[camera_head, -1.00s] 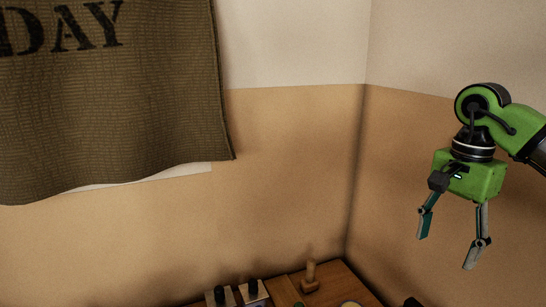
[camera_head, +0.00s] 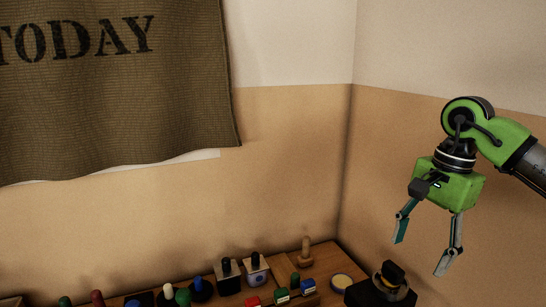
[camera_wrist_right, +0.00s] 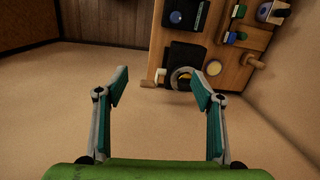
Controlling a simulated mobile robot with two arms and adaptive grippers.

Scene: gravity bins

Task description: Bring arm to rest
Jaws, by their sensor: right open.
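My right arm comes in from the right edge of the head view, green with black joints. My right gripper (camera_head: 421,252) hangs from it with its fingers pointing down. The two fingers are spread wide apart with nothing between them. It is in the air in front of the right wall, up and to the right of the wooden table. In the right wrist view the open fingers (camera_wrist_right: 162,88) frame bare floor and the table end beyond. My left gripper is not in the head view.
A wooden table (camera_head: 318,262) stands in the corner, carrying a wooden peg (camera_head: 306,251), small coloured blocks, several knobbed pieces and a round yellowish disc (camera_head: 342,282). A dark object (camera_head: 385,285) is at its right. A brown cloth (camera_head: 110,110) hangs on the wall. The floor (camera_wrist_right: 60,105) is clear.

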